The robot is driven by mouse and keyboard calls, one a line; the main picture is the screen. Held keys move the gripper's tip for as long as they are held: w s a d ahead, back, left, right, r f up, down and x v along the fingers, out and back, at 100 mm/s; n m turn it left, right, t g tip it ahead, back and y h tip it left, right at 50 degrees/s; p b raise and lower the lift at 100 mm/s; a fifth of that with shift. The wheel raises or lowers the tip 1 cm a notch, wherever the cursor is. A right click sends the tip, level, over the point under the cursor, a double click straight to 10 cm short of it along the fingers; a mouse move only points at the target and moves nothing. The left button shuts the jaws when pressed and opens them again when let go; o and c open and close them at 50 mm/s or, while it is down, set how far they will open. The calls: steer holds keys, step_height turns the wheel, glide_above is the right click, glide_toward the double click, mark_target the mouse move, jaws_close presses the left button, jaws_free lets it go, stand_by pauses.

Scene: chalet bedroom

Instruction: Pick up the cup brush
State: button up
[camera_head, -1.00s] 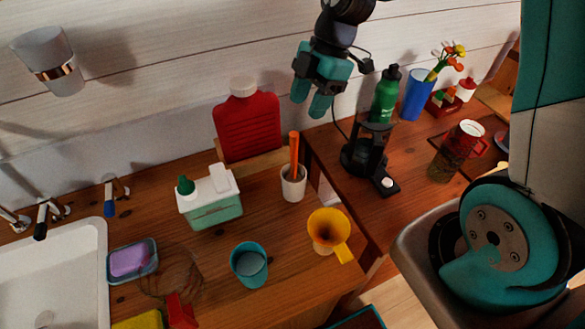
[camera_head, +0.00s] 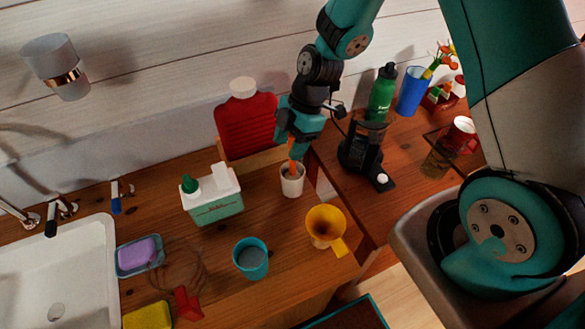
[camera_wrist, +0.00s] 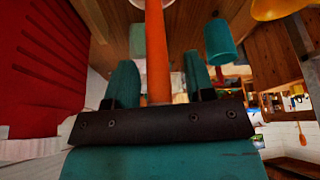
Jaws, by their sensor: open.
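The cup brush (camera_head: 292,166) has an orange handle and stands in a white cup (camera_head: 291,183) on the wooden counter. Most of the handle is hidden behind my gripper in the head view. My gripper (camera_head: 297,143) is over the cup, pointing down, with its fingers open. In the wrist view the orange handle of the brush (camera_wrist: 156,50) runs between the two teal fingers of my gripper (camera_wrist: 160,85), with a gap visible on each side. The brush head is hidden inside the cup.
A red jug (camera_head: 246,122) stands close behind my gripper. A yellow funnel (camera_head: 325,226), a teal cup (camera_head: 250,258) and a white-and-green box (camera_head: 213,196) stand nearby on the counter. A black stand (camera_head: 364,155) is to the right.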

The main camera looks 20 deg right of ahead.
steer(key=shift+c, duration=0.2)
jaws_close()
steer(key=shift+r, duration=0.15)
